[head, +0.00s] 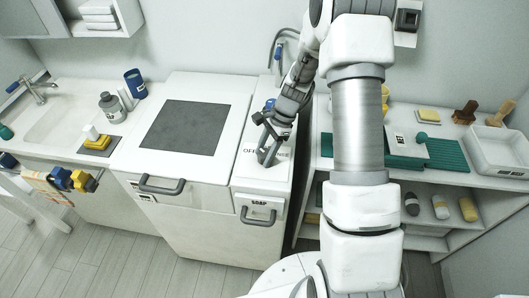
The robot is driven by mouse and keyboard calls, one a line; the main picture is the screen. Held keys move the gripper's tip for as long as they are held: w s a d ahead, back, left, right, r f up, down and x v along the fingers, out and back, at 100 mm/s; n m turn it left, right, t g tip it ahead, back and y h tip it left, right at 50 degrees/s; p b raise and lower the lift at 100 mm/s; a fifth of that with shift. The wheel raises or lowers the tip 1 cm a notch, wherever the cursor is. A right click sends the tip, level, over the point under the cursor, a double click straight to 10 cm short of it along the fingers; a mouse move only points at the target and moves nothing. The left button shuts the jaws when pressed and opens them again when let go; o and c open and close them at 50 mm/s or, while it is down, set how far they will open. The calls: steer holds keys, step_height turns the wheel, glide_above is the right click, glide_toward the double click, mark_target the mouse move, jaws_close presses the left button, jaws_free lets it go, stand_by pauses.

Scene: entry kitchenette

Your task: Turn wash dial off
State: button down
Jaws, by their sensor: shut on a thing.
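The white washing machine (172,180) stands in the middle of the head view, with a dark square panel (186,127) on its top. Its narrow control strip (262,182) is at the right, with an "OFF" label (247,151) on the left and a partly covered label on the right. My gripper (267,158) points down at the strip between these labels. Its fingers are shut on the wash dial, which they mostly hide. I cannot tell which way the dial points.
A counter with a sink (65,115), bottles and a sponge is at the left. A shelf unit at the right holds a green ribbed mat (446,154), a white tray (497,150) and brushes. A hose (279,45) hangs behind the gripper. The front floor (120,262) is clear.

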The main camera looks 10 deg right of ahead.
steer(key=shift+n+g, duration=0.4)
steer(key=shift+n, duration=0.5)
steer(key=shift+c, duration=1.4)
jaws_free()
steer(key=v, duration=1.7)
steer(key=shift+r, duration=0.25)
steer(key=shift+a, duration=0.1)
